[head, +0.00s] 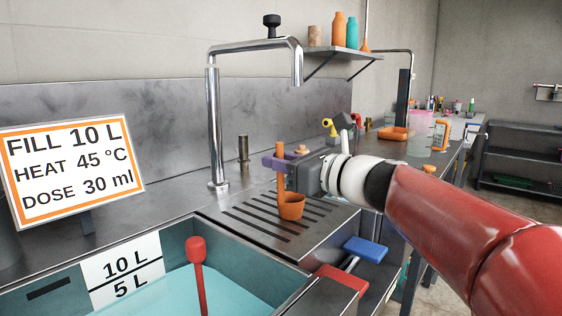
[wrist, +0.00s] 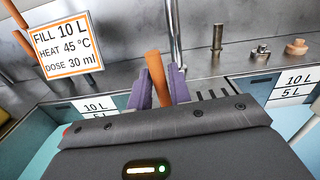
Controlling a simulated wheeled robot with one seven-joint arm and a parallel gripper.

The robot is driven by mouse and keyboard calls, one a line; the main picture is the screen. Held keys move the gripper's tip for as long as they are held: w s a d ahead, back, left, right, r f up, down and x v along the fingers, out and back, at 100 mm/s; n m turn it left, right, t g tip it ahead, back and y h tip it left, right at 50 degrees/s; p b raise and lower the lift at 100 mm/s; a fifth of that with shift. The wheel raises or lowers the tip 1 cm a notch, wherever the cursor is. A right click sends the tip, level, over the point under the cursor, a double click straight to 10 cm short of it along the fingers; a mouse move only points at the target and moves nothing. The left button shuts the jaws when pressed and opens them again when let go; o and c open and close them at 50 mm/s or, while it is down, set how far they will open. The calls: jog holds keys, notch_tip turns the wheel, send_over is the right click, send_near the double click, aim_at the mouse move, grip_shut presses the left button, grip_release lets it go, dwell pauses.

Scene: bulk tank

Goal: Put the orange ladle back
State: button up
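The orange ladle (head: 291,207) hangs upright, cup down, with its handle between the purple fingers of my gripper (head: 280,163). The fingers press on the handle from both sides. In the wrist view the handle (wrist: 157,78) rises between the two purple fingers (wrist: 158,85), and its cup is hidden behind my gripper body. In the head view the cup is over the slotted drainboard (head: 262,228); I cannot tell whether it touches.
A water tank (head: 230,262) with a red-knobbed rod (head: 199,275) is at front left. A tall tap (head: 214,130) and a sign (head: 72,170) stand behind it. A shelf (head: 343,53) holds bottles.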

jog(key=shift+o, duration=1.2)
jog(key=shift+r, duration=0.2)
jog(key=v, duration=1.2)
jog(key=shift+b, duration=0.3)
